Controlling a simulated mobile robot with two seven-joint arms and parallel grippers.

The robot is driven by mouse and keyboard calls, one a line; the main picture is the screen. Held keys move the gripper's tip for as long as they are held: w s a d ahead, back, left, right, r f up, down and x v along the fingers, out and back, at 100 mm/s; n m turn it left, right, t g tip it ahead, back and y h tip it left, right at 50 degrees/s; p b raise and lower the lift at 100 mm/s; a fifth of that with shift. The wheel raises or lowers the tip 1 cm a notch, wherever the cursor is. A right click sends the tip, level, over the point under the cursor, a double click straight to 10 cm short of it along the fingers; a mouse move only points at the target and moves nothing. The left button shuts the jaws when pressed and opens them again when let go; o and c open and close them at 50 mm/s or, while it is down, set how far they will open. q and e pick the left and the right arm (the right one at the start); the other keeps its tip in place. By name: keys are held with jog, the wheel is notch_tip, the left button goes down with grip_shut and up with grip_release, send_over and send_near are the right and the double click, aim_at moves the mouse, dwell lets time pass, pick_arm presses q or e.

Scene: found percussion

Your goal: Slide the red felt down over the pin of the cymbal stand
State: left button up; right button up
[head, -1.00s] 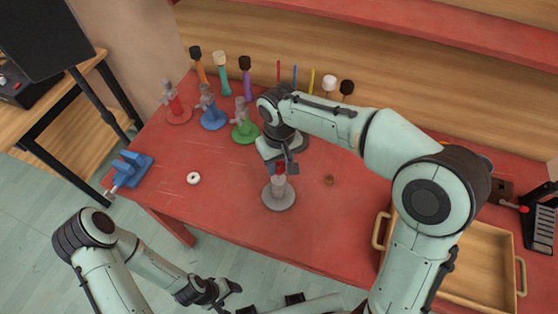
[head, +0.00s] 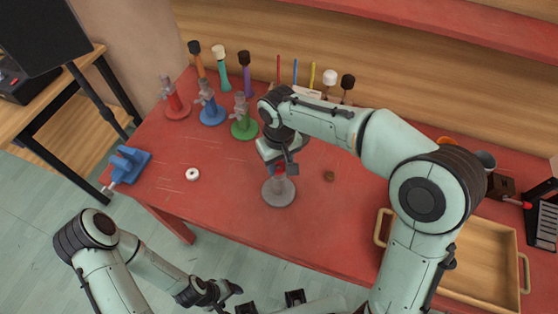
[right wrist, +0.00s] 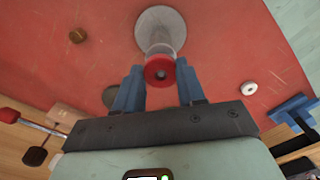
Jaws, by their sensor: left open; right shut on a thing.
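The cymbal stand (head: 279,194) stands on the red table with a round grey base and a short upright post. The red felt (right wrist: 158,72) is a ring with a dark centre, seen end-on at the top of the post in the right wrist view. My right gripper (head: 281,165) points down over the stand and is shut on the felt, with the blue fingers (right wrist: 159,84) at either side of it. The pin is hard to make out, and I cannot tell how far the felt is over it. My left gripper (head: 226,294) is open and empty, low in front of the table.
A white ring (head: 192,174) and a brown piece (head: 329,176) lie on the table. Red (head: 176,108), blue (head: 212,115) and green (head: 244,128) stands and several mallets are behind. A blue clamp (head: 129,163) is at the left edge, a wooden tray (head: 477,293) at the right. The table front is clear.

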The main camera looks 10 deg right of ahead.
aim_at(279, 167)
pick_arm(q)
jog(key=shift+s+f+b, duration=0.45)
jog(key=shift+f, duration=0.2)
pick_arm(e)
jog(key=shift+f, duration=1.05)
jog(key=o, duration=1.1)
pick_arm(q)
jog(key=w+r+p, duration=0.2)
jog(key=shift+r, duration=0.4)
pick_arm(e)
notch_tip(279, 167, up, 14)
jog(key=shift+f, duration=0.25)
